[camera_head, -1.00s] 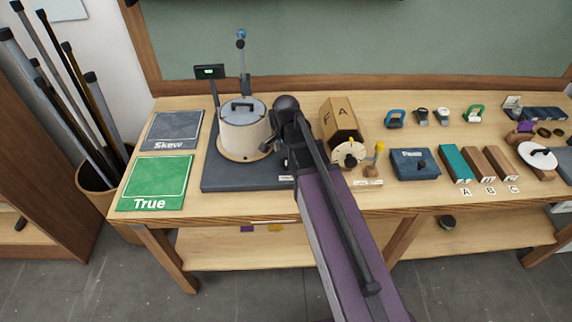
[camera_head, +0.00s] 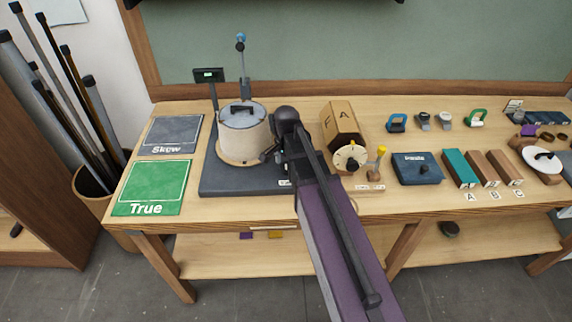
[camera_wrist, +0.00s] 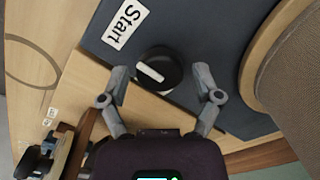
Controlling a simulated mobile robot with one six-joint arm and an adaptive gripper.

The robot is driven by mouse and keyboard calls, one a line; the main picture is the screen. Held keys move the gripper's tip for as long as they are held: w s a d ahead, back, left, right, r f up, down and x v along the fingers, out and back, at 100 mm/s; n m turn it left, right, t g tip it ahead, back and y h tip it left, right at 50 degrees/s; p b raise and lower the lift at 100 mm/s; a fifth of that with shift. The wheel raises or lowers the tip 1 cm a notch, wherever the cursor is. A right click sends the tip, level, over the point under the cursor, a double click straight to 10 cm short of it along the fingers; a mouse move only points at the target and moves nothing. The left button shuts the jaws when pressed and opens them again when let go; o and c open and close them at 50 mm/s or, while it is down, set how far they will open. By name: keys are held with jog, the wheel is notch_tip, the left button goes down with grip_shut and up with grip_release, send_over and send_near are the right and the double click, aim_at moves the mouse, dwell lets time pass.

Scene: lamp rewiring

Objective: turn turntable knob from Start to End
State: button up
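The black round turntable knob (camera_wrist: 168,66) with a white pointer line is in the wrist view, on the dark turntable base (camera_wrist: 205,25). A white "Start" label (camera_wrist: 125,24) lies beside it; no End label can be made out. My gripper (camera_wrist: 160,72) is open, with one finger on each side of the knob and a visible gap on both sides. In the head view the base (camera_head: 225,182) carries a pale drum (camera_head: 243,140) with a grey lid. There my arm hides the knob and my fingertips are hard to make out.
A small display on a post (camera_head: 209,75) stands behind the base. Green "True" (camera_head: 150,185) and grey "Skew" (camera_head: 172,133) mats lie left. A wooden box with letters (camera_head: 342,124), a cream dial (camera_head: 350,157) and a blue box (camera_head: 416,168) stand right of my arm.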

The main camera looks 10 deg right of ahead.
jog(key=c, duration=0.7)
